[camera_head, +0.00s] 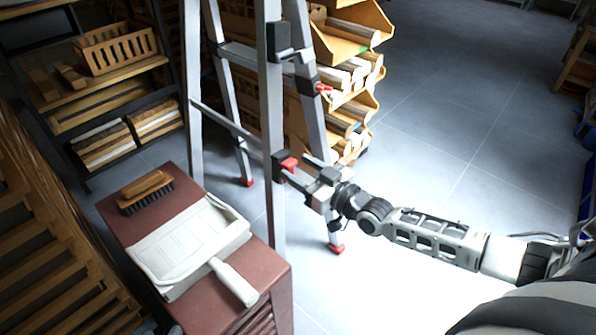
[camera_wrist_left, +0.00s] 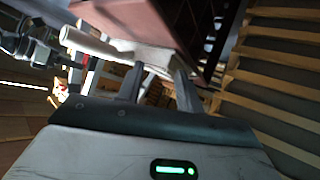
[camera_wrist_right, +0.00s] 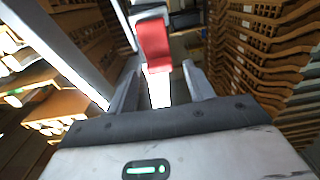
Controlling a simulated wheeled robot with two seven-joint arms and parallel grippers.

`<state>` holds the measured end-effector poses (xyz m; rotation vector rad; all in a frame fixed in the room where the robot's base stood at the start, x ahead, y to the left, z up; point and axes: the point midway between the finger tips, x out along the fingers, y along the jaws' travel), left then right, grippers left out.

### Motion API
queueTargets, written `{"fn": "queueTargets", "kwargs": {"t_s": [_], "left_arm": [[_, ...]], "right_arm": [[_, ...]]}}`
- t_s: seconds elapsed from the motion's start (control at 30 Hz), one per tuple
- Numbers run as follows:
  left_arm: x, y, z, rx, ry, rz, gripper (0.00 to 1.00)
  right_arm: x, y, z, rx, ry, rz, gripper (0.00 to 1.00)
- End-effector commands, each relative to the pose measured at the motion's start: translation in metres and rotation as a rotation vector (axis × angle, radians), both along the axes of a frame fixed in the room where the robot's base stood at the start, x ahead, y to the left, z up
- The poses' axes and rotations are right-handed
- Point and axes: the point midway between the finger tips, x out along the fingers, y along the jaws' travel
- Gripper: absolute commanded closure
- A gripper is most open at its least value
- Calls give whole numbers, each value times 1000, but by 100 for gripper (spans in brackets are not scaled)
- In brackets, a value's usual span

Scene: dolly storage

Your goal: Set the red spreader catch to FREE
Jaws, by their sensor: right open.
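A grey stepladder (camera_head: 271,120) stands in the middle of the head view. A red catch (camera_head: 289,165) sits on a dark block on its near leg. My right gripper (camera_head: 300,173) is open beside this catch. In the right wrist view the red catch (camera_wrist_right: 154,44) lies ahead of and between the spread fingers (camera_wrist_right: 160,85), and the fingers do not appear shut on it. No FREE mark can be read. A second red catch (camera_head: 322,88) shows on the ladder's other side. My left gripper (camera_wrist_left: 158,75) is open and empty in its wrist view, outside the head view.
A red-brown cabinet (camera_head: 262,265) bears a white dustpan (camera_head: 190,243) and a wooden brush (camera_head: 146,192), left of the ladder. Shelves with wooden bins (camera_head: 350,30) stand behind it. Slatted wood (camera_head: 50,240) fills the left. The floor (camera_head: 450,140) at right is clear.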

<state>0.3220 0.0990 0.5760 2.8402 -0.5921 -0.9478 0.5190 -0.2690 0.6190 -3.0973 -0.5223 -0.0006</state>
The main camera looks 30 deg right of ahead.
Motion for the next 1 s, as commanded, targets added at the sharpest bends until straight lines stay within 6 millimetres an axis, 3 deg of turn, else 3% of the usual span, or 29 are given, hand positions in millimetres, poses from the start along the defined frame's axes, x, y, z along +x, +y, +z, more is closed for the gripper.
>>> {"fn": "queueTargets", "kwargs": {"t_s": [0.43, 0.6, 1.0], "left_arm": [[-2, -3, 5, -12, -21, -5, 64], [-4, -3, 3, -11, -16, -6, 64], [-1, -3, -6, -21, -43, -1, 64]], "right_arm": [[10, 4, 0, -1, 2, 1, 47], [10, 4, 0, -1, 2, 1, 92], [7, 3, -7, 17, -51, 1, 92]]}}
